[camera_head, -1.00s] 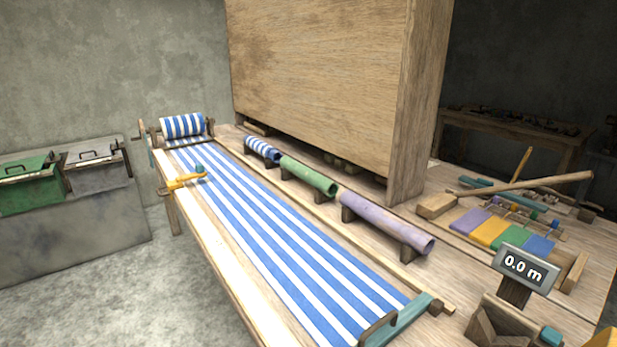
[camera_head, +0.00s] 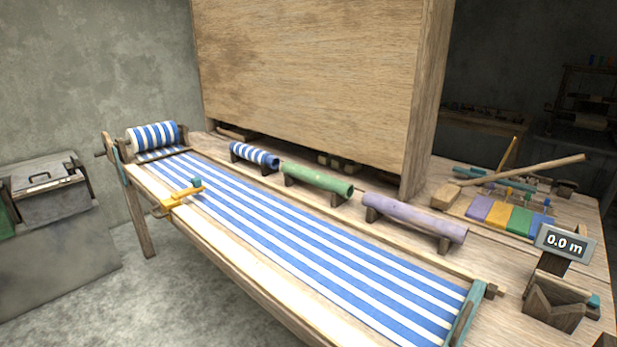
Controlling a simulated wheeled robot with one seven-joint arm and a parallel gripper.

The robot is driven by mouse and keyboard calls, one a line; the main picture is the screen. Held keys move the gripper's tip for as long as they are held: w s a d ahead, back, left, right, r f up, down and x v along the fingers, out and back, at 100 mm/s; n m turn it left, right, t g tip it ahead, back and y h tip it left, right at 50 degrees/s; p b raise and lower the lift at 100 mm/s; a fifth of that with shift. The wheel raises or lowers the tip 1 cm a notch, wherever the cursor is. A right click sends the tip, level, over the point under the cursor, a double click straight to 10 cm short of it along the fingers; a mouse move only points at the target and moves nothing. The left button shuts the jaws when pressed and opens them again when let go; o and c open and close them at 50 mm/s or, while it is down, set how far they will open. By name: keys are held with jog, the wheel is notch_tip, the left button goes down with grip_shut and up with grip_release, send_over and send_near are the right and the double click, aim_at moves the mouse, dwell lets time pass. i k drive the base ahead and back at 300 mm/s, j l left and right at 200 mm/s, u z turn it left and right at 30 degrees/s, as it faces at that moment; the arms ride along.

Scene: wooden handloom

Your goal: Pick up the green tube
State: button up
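The green tube (camera_head: 318,180) lies on small dark wooden supports on the table, behind the striped cloth. It sits between a blue-and-white striped roll (camera_head: 254,154) on its left and a purple tube (camera_head: 414,217) on its right, apart from both. Its upper side is in clear view. My gripper does not show in the head view.
A tall wooden panel (camera_head: 310,70) stands close behind the tubes. The blue-and-white cloth (camera_head: 300,235) covers the table's front part, with a yellow clamp (camera_head: 176,200) at its edge. A "0.0 m" display (camera_head: 564,244) and a wooden holder (camera_head: 553,303) stand at right.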

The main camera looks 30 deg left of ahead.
aim_at(344, 190)
jog(key=j+z, duration=0.25)
jog(key=j, duration=1.2)
jog(key=j+z, duration=0.3)
jog(key=j, duration=1.15)
jog(key=i+j+z, duration=0.1)
jog(key=j, duration=0.6)
jog(key=i+j+z, duration=0.1)
jog(key=j, duration=0.6)
jog(key=i+j+z, duration=0.1)
jog(key=j, duration=0.65)
jog(key=i+l, duration=0.05)
